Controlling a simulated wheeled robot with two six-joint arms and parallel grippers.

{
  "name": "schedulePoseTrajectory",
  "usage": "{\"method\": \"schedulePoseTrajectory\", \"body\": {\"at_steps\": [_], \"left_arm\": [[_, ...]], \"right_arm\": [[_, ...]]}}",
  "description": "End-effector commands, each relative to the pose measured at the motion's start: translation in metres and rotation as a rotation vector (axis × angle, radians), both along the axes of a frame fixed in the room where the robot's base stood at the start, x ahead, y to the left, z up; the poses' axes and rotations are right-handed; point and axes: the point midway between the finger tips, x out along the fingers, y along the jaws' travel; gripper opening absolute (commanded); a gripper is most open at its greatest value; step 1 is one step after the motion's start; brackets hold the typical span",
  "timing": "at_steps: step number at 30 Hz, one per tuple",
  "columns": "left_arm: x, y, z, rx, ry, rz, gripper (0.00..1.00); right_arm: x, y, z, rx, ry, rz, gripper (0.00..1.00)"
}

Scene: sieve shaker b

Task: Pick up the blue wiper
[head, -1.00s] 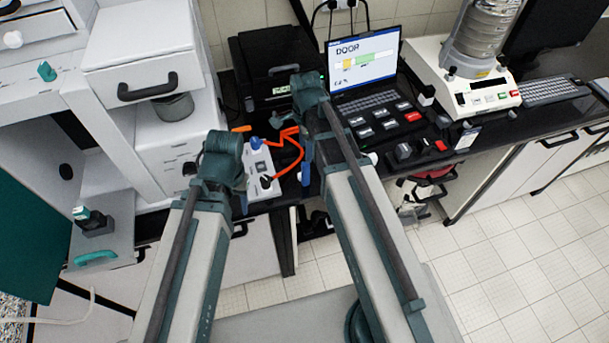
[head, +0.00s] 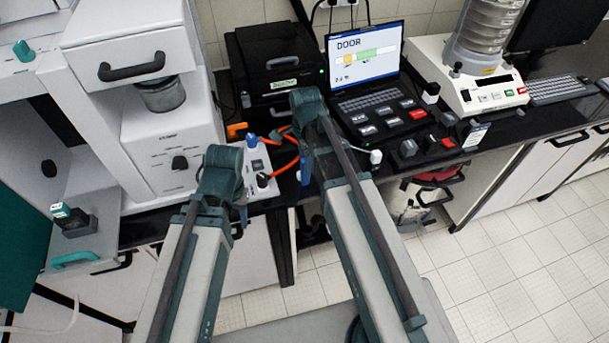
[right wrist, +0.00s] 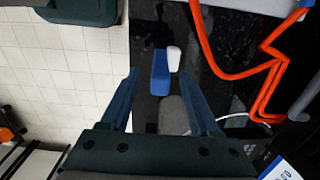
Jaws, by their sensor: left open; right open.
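A blue block with a white end, which looks like the blue wiper (right wrist: 160,75), lies on the dark bench top in the right wrist view. My right gripper (right wrist: 159,73) is open, with its two dark blue fingers on either side of the wiper and gaps showing. I cannot tell the height between them. In the head view my right gripper (head: 305,170) is over the bench's front edge, and the wiper cannot be made out there. My left gripper (head: 242,213) is open and empty at the bench edge, left of the right one.
A laptop (head: 365,60), a black printer (head: 275,65) and a sieve shaker (head: 470,85) stand behind and right. A white cabinet (head: 140,125) stands left. Tiled floor lies in front.

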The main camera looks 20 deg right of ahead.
Motion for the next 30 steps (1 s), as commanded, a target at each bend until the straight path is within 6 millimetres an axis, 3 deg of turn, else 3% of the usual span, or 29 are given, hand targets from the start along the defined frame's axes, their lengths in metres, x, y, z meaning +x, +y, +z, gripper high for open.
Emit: {"method": "schedulePoseTrajectory", "body": {"at_steps": [1, 7, 17, 28, 30], "left_arm": [[0.000, 0.000, -0.012, 0.000, 0.000, 0.000, 0.50], [0.000, 0.000, -0.037, 0.000, 0.000, 0.001, 0.50], [0.000, 0.000, -0.040, 0.000, 0.000, 0.002, 0.50], [0.000, 0.000, -0.040, 0.000, 0.000, 0.002, 0.50], [0.000, 0.000, -0.040, 0.000, 0.000, 0.002, 0.50]], "right_arm": [[0.000, 0.000, -0.012, 0.000, 0.000, 0.000, 0.62], [0.000, 0.000, -0.037, 0.000, 0.000, 0.000, 0.62], [0.000, 0.000, -0.040, 0.000, 0.000, 0.000, 0.62], [0.000, 0.000, -0.040, 0.000, 0.000, 0.000, 0.00], [0.000, 0.000, -0.040, 0.000, 0.000, 0.000, 0.00]]}}
